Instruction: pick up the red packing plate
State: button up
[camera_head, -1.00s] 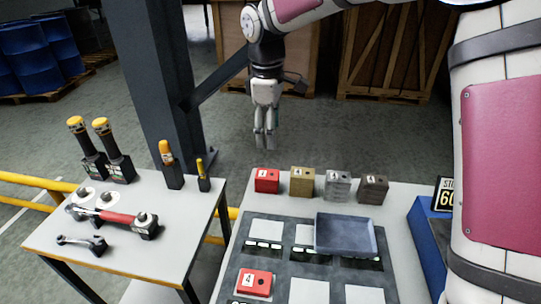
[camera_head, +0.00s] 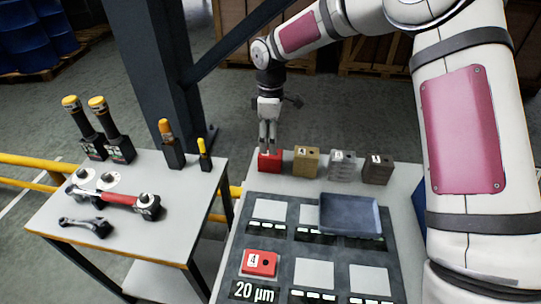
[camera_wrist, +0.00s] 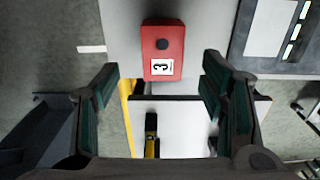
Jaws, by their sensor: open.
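One red plate (camera_head: 271,162) stands at the left end of a row at the table's back edge. In the wrist view the red plate (camera_wrist: 162,51) shows a dark round hole and a white label that reads 3. My gripper (camera_head: 267,143) points down just above it in the head view, partly covering it. In the wrist view my open gripper (camera_wrist: 160,90) has its fingers wide apart, with nothing between them, and the plate lies beyond the tips. A second red plate (camera_head: 259,263), labelled 4, lies in the front left place of the grey board.
A tan plate (camera_head: 306,161), a grey plate (camera_head: 342,164) and a brown plate (camera_head: 377,168) stand right of the first red one. A blue-grey tray (camera_head: 350,214) covers part of the board (camera_head: 291,226). A side table (camera_head: 150,172) with tools stands left, near a dark post (camera_head: 165,80).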

aim_at(270, 156)
notch_tip(270, 156, down, 5)
jog(key=shift+s+p, duration=0.15)
jog(key=shift+p, duration=0.3)
grip_shut()
jog(key=shift+r, duration=0.1)
